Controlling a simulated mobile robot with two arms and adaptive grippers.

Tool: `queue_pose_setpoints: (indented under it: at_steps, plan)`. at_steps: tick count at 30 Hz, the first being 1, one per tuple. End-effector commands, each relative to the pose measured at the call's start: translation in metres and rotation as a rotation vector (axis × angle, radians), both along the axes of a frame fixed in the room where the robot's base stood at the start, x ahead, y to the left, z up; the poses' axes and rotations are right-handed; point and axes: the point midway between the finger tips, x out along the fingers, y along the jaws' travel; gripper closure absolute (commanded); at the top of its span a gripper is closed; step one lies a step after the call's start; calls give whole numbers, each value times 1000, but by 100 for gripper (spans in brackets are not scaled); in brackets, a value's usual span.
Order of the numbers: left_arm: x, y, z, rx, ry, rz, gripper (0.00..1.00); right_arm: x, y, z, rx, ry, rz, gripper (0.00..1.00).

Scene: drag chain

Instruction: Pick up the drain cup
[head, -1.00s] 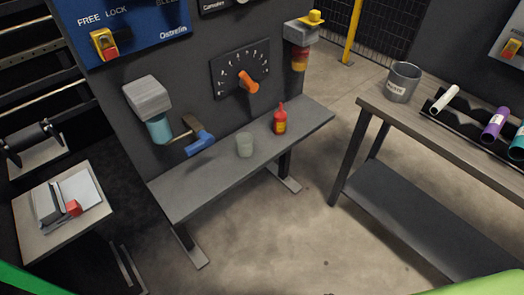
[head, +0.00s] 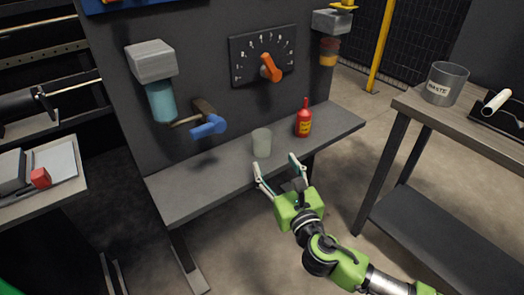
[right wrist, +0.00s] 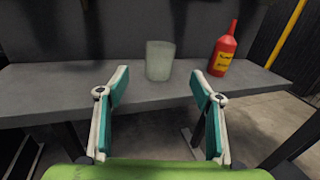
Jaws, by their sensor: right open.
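The drain cup (head: 262,143) is a pale, translucent grey-green cup. It stands upright on the grey bench shelf (head: 190,189) below the dark panel. My right gripper (head: 275,168) is open and empty in front of the shelf's edge, with its fingers toward the cup. In the right wrist view the cup (right wrist: 159,61) stands beyond the fingertips, between them from side to side, and the fingers (right wrist: 160,88) do not touch it. My left gripper is not in view.
A red bottle (head: 304,119) with a yellow label stands right of the cup. A table (head: 455,118) with a waste bin (head: 446,84) stands at right. Floor between is clear.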

Motion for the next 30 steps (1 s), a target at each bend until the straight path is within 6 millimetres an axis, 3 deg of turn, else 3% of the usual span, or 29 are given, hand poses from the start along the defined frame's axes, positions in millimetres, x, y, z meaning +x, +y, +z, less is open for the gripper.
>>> queue_pose_setpoints:
  at_steps: [3,9,20,24,30]
  plan:
    - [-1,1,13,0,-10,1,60,25,8,0,3,-1,-2,40]
    - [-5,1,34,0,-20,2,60,57,18,-1,4,2,-1,40]
    - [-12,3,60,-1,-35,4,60,85,28,-3,6,3,-1,40]
    - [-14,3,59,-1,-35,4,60,106,34,-3,5,3,-1,40]
    - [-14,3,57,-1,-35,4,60,116,37,-2,6,5,-1,40]
